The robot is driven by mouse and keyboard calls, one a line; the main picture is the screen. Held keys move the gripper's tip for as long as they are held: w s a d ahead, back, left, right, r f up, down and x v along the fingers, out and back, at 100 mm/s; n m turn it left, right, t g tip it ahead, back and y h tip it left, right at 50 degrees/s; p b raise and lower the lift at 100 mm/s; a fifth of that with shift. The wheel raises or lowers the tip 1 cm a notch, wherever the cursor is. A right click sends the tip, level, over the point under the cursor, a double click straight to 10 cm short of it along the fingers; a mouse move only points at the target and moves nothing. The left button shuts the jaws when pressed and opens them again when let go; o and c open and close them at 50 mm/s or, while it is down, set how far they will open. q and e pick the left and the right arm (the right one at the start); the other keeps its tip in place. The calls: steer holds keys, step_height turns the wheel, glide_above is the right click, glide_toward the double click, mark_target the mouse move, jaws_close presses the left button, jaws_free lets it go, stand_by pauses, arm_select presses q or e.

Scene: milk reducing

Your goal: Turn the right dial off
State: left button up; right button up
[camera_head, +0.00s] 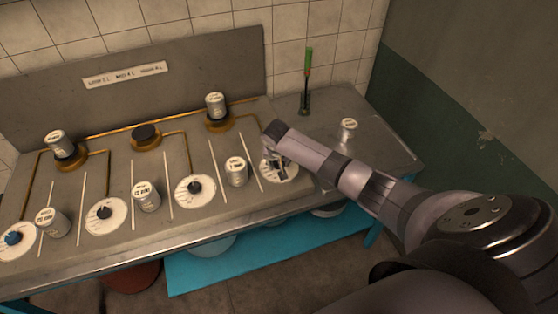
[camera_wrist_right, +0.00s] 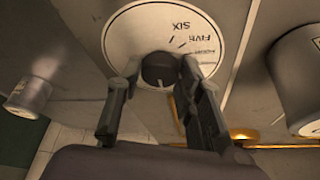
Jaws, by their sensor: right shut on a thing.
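The right dial's white round plate (camera_head: 290,174) is at the right end of the row on the counter, partly hidden by my right gripper (camera_head: 279,160). In the right wrist view the plate (camera_wrist_right: 125,45) carries words; SIX and FIVE are readable. Its dark round knob (camera_wrist_right: 158,68) has a pale pointer line and sits between the two fingertips of my right gripper (camera_wrist_right: 160,72). The right gripper is shut on the knob. The knob is mostly hidden in the head view. My left gripper is not in view.
Other dials with plates (camera_head: 195,191) (camera_head: 106,217) and a blue knob (camera_head: 13,238) run leftward. A can (camera_head: 236,171) stands close left of the right dial. Another can (camera_head: 348,130) and a green-handled tool (camera_head: 308,70) stand behind. Brass pipes cross the counter.

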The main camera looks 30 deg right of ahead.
steer(key=o, duration=1.2)
steer(key=shift+c, duration=0.2)
steer(key=shift+r, duration=0.1)
steer(key=v, duration=1.2)
